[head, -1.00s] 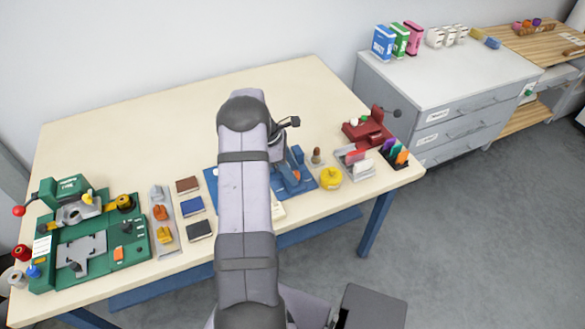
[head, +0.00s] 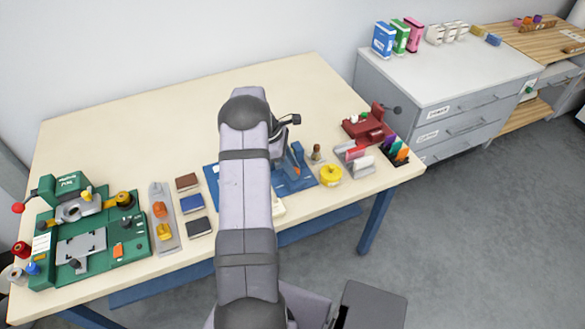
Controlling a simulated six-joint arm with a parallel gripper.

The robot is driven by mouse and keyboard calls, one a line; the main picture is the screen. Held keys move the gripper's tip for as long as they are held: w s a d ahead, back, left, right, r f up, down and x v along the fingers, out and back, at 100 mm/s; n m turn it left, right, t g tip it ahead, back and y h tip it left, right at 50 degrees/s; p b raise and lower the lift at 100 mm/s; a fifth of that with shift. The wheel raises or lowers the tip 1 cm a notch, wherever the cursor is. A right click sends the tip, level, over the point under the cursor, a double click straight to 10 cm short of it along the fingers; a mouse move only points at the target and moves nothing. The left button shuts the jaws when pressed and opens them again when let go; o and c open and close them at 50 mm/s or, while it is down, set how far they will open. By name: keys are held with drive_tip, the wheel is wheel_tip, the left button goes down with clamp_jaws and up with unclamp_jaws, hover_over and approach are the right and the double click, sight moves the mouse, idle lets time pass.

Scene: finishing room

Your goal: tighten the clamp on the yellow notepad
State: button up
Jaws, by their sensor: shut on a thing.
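A blue fixture with an upright blue part (head: 296,165) stands on a blue base (head: 308,184) at the front middle of the table. My arm crosses in front of it and hides much of it. No clearly yellow notepad shows. A pale cream edge (head: 279,208) sticks out beside my arm at the base's front, and I cannot tell what it belongs to. A dark part with a small black end shows right of my arm's upper end, above the fixture. The jaws of my gripper are hidden behind my arm, and so is whatever is between them.
A green press station (head: 135,244) stands at the left, beside a grey tray (head: 165,230) and several small pads (head: 192,204). Right of the fixture are a yellow round item (head: 330,175), a grey holder (head: 350,151) and a red device (head: 366,130). The table's back (head: 170,115) is clear.

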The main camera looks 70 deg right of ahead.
drive_tip(key=m+b, duration=0.1)
drive_tip(key=m+y+b, duration=0.1)
drive_tip(key=m, duration=0.2)
drive_tip(key=shift+d+f+m+y+b, duration=0.15)
drive_tip(key=shift+d+m+y+b, duration=0.1)
drive_tip(key=shift+m+y+b, duration=0.15)
drive_tip(key=m+y, duration=0.1)
drive_tip(key=m, duration=0.1)
drive_tip(key=m+b, duration=0.1)
drive_tip(key=m, duration=0.1)
drive_tip(key=shift+d+m+y, duration=0.1)
drive_tip(key=shift+m+y, duration=0.3)
drive_tip(key=shift+r+t, duration=0.2)
drive_tip(key=shift+t, duration=0.1)
drive_tip(key=o, duration=1)
drive_tip(key=shift+o, duration=0.2)
drive_tip(key=shift+r, duration=0.1)
